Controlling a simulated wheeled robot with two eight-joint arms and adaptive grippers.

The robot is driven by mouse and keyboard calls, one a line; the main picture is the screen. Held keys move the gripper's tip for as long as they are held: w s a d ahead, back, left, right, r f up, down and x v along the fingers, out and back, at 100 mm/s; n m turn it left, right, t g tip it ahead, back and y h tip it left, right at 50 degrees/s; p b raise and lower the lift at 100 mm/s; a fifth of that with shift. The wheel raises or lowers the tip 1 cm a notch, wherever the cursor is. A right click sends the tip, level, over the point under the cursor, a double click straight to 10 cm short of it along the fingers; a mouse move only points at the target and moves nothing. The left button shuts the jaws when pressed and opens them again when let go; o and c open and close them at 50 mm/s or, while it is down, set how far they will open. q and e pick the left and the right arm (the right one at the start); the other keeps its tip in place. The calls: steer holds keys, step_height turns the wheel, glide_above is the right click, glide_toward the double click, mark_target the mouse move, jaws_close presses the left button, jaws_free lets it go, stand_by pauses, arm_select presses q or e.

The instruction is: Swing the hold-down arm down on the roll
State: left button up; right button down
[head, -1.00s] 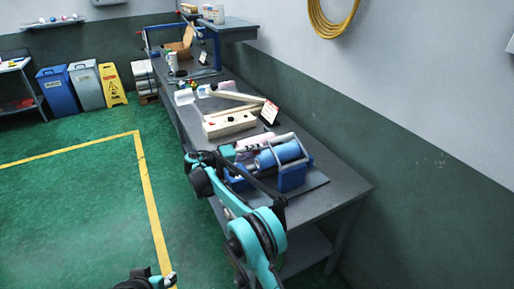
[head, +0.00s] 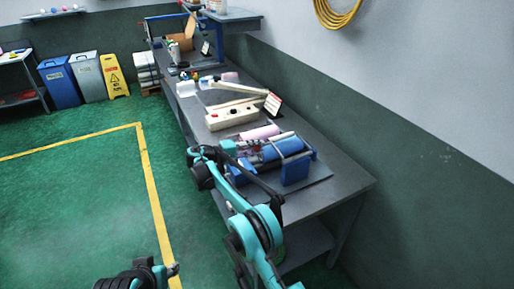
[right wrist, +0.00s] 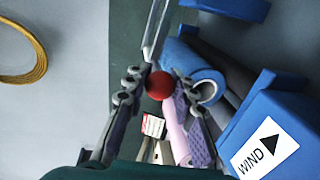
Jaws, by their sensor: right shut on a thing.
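The blue roll (head: 283,147) lies in a blue stand (head: 296,170) on the long grey bench. It also shows in the right wrist view (right wrist: 196,68), beside the blue stand part marked WIND (right wrist: 265,150). The hold-down arm is a grey metal bar (right wrist: 156,28) with a red ball knob (right wrist: 159,85) at its end. My right gripper (right wrist: 159,88) has its fingers closed around the red knob. In the head view my right gripper (head: 246,148) is at the stand's left side, with fingertips hard to make out. My left gripper (head: 172,270) is low at the bottom edge, its fingers too small to judge.
A pink roll (head: 259,133) lies just behind the stand. A cream wooden block (head: 232,117) and a small sign (head: 272,104) stand farther back. The wall closes the bench's right side. Green floor (head: 70,215) is clear on the left.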

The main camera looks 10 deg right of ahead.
steer(key=c, duration=1.2)
jaws_free()
steer(key=v, duration=1.2)
steer(key=shift+a, duration=0.1)
